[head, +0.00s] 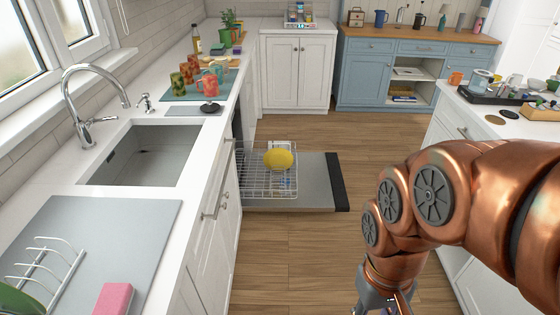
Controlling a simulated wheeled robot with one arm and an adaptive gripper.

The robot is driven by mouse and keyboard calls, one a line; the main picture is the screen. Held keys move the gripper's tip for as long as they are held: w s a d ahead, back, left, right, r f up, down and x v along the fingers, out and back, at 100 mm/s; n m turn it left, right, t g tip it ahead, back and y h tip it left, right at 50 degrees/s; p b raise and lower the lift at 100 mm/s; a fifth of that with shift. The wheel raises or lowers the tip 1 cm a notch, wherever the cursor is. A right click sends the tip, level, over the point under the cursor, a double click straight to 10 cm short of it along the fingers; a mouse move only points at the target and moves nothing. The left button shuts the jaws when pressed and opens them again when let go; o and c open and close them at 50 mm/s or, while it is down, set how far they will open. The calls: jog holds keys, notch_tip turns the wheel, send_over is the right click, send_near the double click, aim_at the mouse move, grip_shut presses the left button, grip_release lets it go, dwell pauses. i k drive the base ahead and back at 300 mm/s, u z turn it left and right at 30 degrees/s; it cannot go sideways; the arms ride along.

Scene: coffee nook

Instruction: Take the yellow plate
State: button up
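The yellow plate (279,159) is in the wire rack (256,181) of the open dishwasher, beyond the sink and to the right of the counter. It looks tilted up, with its round face partly toward me. My gripper (383,306) is at the bottom right, pointing down and cut off by the lower edge of the view. It is well apart from the plate, nearer to me and to the right. Its fingertips are out of view, so I cannot tell whether it is open or holds anything.
The open dishwasher door (315,183) juts over the wooden floor (290,248). The left counter has a sink (150,155), mugs on a mat, a dish rack (45,268) and a pink sponge (114,299). A cluttered island (478,118) stands right. The floor between is clear.

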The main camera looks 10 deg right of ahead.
aim_at(275, 156)
jog(key=z, duration=0.35)
jog(key=i, duration=1.95)
jog(key=u, duration=0.75)
jog(key=i, duration=1.2)
jog(key=u, duration=0.55)
